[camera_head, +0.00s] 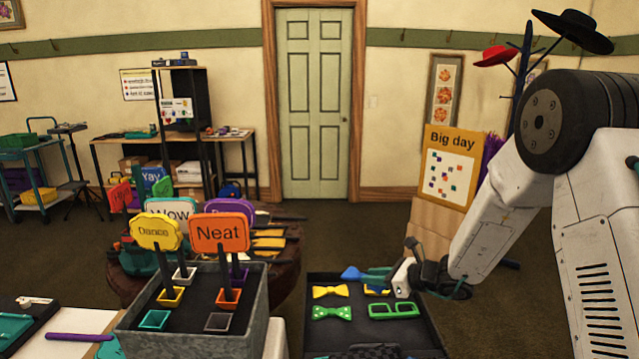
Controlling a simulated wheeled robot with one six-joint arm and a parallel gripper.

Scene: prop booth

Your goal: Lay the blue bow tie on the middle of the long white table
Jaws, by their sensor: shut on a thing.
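The blue bow tie (352,272) is at the tips of my gripper (373,275), over the back part of a dark tray (425,331). My gripper reaches in from the right and is shut on the bow tie. How far the bow tie hangs above the tray is hard to tell. A white tabletop (80,322) shows only in part at the lower left. I cannot tell from this view whether it is the long white table, and its middle is out of view.
The tray holds a yellow bow tie (330,291), a green bow tie (332,312) and green glasses (394,310). Left of it stands a grey box (255,300) with upright sign props, including an orange sign (219,232). A purple pen (80,337) lies on the white tabletop.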

